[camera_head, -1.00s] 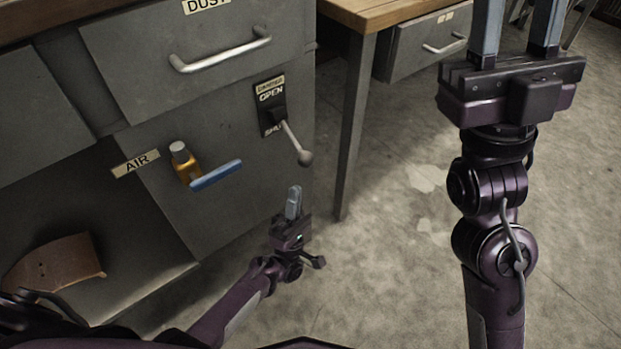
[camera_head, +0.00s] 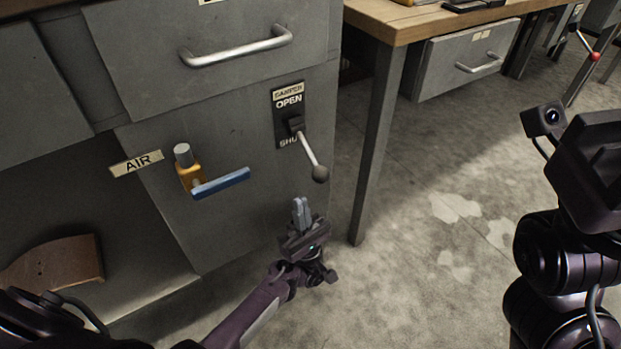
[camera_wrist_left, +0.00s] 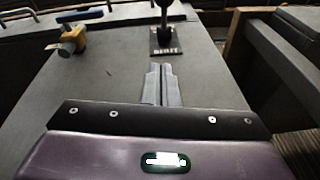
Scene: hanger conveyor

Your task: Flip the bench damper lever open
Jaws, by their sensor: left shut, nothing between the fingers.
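The damper lever (camera_head: 311,152) is a metal rod with a dark round knob (camera_head: 320,173), on a black plate (camera_head: 290,113) marked OPEN above and SHUT below. It slants down and right from its pivot, with the knob below the SHUT mark. In the left wrist view the lever (camera_wrist_left: 164,14) stands at the top, beyond the fingers. My left gripper (camera_head: 301,213) is shut and empty, a little below the knob and apart from it, fingers pointing up. My right arm shows at the right edge; its fingers are out of view.
Left of the lever, a yellow valve (camera_head: 189,168) with a blue handle (camera_head: 221,183) sticks out by the AIR label (camera_head: 136,164). A drawer handle (camera_head: 236,47) is above. A wooden table (camera_head: 440,22) stands to the right, its leg near the cabinet. Bare floor lies between.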

